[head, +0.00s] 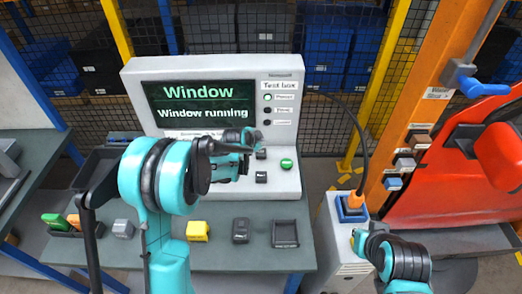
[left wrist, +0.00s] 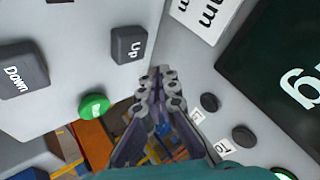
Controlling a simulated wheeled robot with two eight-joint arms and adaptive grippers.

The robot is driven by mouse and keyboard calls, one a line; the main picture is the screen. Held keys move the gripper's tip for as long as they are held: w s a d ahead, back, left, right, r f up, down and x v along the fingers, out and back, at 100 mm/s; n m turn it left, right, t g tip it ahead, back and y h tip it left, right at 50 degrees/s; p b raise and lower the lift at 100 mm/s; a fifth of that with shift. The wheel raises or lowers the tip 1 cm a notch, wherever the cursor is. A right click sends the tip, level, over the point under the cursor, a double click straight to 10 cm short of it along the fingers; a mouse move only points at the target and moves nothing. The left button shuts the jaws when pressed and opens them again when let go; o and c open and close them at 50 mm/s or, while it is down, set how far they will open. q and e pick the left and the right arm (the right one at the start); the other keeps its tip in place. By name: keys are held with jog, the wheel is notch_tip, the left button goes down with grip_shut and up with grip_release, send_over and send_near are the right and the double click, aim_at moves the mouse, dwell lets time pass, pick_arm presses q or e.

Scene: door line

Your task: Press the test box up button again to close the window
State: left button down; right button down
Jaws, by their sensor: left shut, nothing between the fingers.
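The grey test box (head: 222,185) stands on the bench. Its screen (head: 197,108) reads "Window" and "Window running". The dark Up button (left wrist: 128,45) and Down button (left wrist: 22,68) show in the left wrist view, with a round green button (left wrist: 93,106) beside them. In the head view the Up button (head: 261,154) sits above the Down button (head: 261,177). My left gripper (left wrist: 160,78) is shut and empty, its tips in front of the panel, apart from the Up button in the picture. It also shows in the head view (head: 252,136).
Small blocks, one yellow (head: 198,231), and a dark tray (head: 286,233) lie on the bench front. At right stand a white cabinet with a cabled orange plug (head: 352,200), an orange post (head: 434,95) and a red door (head: 450,170). My right arm shows at lower right.

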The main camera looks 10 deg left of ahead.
pick_arm(q)
jog(key=shift+r+p, duration=0.6)
jog(key=shift+r, duration=0.7)
notch_tip(320, 180, up, 9)
jog(key=p, duration=0.6)
send_over(260, 154)
jog(key=shift+w, duration=0.3)
jog(key=s+a+r+n+g+y+b, duration=0.15)
jog(key=s+n+b, duration=0.5)
jog(key=s, duration=1.35)
jog(key=s+f+n+b, duration=0.2)
jog(key=s+f, duration=0.1)
jog(key=s, duration=0.5)
jog(key=s+a+f+n+b, duration=0.1)
jog(key=s+f+n+b, duration=0.2)
jog(key=s, duration=0.5)
jog(key=shift+s+a+f, duration=0.2)
jog(key=shift+a+f, duration=0.05)
jog(key=shift+f, duration=0.55)
